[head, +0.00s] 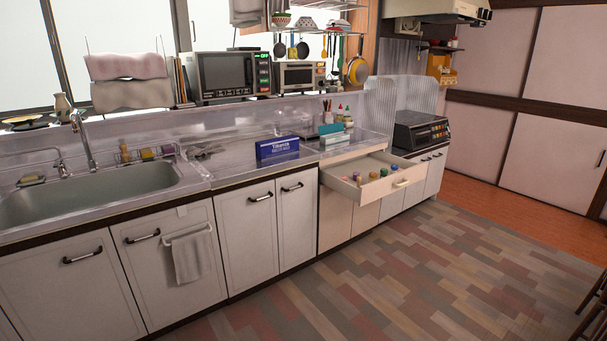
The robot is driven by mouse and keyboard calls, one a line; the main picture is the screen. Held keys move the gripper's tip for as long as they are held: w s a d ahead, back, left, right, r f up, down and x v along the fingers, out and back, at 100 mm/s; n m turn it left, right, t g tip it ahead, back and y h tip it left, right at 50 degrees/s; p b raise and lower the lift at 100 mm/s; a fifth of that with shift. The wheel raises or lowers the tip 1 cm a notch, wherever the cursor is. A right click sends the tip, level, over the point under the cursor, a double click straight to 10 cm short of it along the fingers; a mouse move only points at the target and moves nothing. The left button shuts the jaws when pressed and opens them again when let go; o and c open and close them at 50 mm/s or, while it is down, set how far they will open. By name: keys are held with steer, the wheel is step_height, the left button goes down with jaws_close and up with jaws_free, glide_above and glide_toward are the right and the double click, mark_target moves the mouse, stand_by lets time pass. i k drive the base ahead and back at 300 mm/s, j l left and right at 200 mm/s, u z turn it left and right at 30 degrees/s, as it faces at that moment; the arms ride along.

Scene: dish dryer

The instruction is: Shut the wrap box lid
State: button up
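A blue box with white lettering (277,148), which looks like the wrap box, stands on the counter right of the sink. Its printed front faces me. It is too small in the picture to tell how its lid sits. A smaller teal and white box (333,137) stands to its right, farther along the counter. My gripper is not in view, and nothing touches the blue box.
A drawer (345,189) holding several small colored items is pulled out at the right, below the counter. The sink (90,190) is at the left. A microwave (225,75) stands on the ledge behind. The floor (380,275) in front is clear.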

mark_target(338, 127)
steer(key=i, duration=2.25)
